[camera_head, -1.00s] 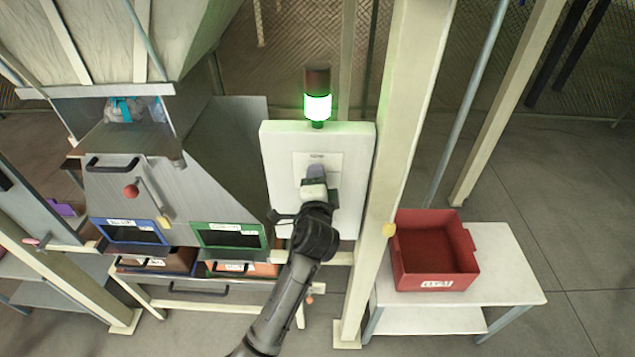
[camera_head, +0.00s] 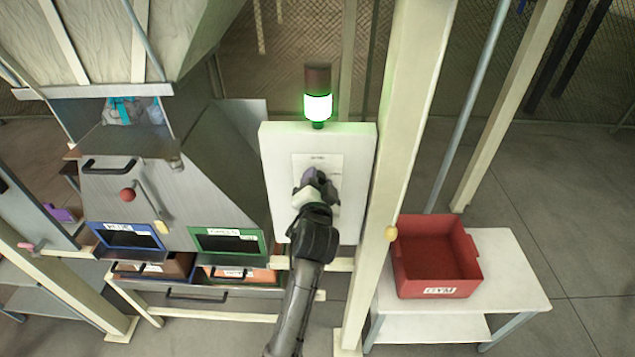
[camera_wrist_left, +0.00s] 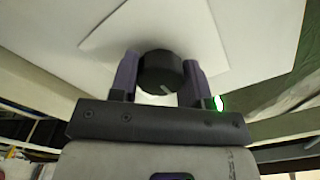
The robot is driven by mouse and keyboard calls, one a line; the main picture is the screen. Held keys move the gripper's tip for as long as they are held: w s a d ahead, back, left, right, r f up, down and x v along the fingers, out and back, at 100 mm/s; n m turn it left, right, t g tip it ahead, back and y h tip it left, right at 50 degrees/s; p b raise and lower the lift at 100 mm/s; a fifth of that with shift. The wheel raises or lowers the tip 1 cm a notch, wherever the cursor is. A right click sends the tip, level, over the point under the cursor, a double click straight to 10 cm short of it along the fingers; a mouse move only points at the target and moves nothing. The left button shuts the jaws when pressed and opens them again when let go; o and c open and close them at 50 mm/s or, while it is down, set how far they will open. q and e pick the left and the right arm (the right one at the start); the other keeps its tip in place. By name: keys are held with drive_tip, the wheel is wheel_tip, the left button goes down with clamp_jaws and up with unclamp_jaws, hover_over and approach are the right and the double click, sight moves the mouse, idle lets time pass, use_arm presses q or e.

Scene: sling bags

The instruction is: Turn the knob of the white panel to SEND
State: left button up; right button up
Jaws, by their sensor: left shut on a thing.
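The white panel (camera_head: 350,215) stands upright in the middle of the head view, with a paler label plate (camera_head: 330,161) on its face. My left gripper (camera_head: 312,178) is at the plate and covers most of it, so the knob is hidden there. In the left wrist view the black round knob (camera_wrist_left: 160,72) with a light pointer line sits between the two fingers of my left gripper (camera_wrist_left: 157,78), which is shut on it. The pointer line slants. The lettering on the plate is too small to read. My right gripper is not in view.
A lamp (camera_head: 318,106) glows green on top of the panel. A pale post (camera_head: 393,150) rises just right of the panel. A red bin (camera_head: 440,290) stands on a white table (camera_head: 515,285) at right. A grey chute with blue-framed (camera_head: 125,236) and green-framed (camera_head: 228,240) openings is at left.

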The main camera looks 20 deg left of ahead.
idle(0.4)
use_arm(q)
drive_tip(key=o, duration=0.9)
drive_tip(key=shift+o, duration=0.2)
